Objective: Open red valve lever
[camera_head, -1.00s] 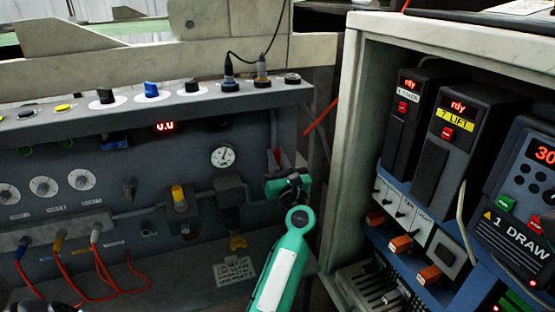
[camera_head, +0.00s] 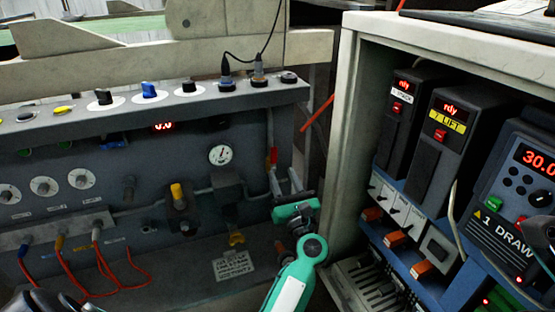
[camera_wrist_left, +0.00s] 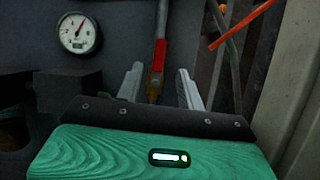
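The red valve lever (camera_head: 273,156) is a small upright red handle on the right end of the grey panel, beside the gauge. In the left wrist view the lever (camera_wrist_left: 160,54) stands upright, with a brass-coloured part below the red. My left gripper (camera_head: 285,182) is green with pale fingers and is just below and in front of the lever. In the left wrist view its open fingers (camera_wrist_left: 160,72) appear on either side of the lever, with gaps on both sides. I cannot tell how deep the lever is between them. My right gripper is not clearly seen.
A round gauge (camera_head: 220,155) is left of the lever. An orange-red rod (camera_head: 317,113) slants to the right of it. An open cabinet (camera_head: 345,130) with drive units stands close on the right. A pipe and a yellow-handled valve (camera_head: 178,195) are on the panel's left.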

